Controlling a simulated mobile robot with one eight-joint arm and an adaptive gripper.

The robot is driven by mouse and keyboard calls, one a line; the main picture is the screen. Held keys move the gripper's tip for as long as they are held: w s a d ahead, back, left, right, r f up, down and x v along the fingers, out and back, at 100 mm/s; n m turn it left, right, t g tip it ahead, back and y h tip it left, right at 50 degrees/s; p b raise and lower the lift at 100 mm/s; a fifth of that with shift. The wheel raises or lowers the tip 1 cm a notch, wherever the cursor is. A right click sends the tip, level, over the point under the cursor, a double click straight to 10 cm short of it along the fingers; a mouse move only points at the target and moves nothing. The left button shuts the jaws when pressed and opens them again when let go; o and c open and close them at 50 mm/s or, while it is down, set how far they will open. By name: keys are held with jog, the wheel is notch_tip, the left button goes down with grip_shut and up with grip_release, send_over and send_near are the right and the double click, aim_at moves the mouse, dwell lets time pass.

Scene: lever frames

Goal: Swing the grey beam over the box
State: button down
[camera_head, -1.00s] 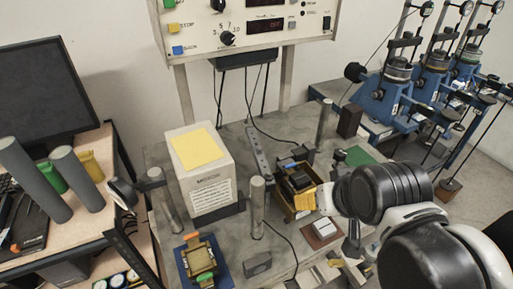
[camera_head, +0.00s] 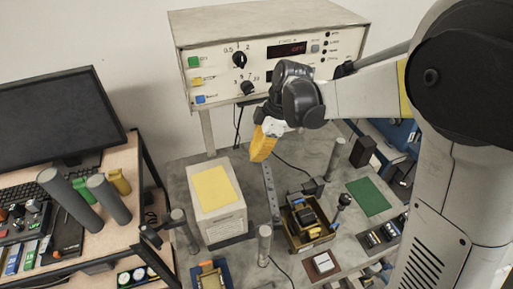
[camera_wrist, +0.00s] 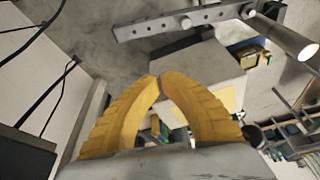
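The grey beam (camera_head: 270,192) is a narrow bar with holes, just right of the box and apart from its top. It also runs across the top of the wrist view (camera_wrist: 185,20). The box (camera_head: 222,222) is pale, with a yellow patch on top; it shows partly behind my fingers in the wrist view (camera_wrist: 190,72). My gripper (camera_head: 259,155) has yellow fingers and is raised near the beam's far end. In the wrist view its fingertips (camera_wrist: 160,80) meet, with nothing held between them. The gripper does not appear to touch the beam.
An instrument panel (camera_head: 270,65) stands close behind my gripper. Grey posts (camera_head: 264,245) stand on the bench around the box. A yellow-sided tray (camera_head: 308,225) with dark parts lies right of the beam. A monitor (camera_head: 60,115) stands at left.

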aim_at(270, 191)
jog(key=b+x, duration=0.2)
jog(key=x, duration=0.8)
jog(key=d, duration=0.4)
jog(key=shift+w, duration=0.1)
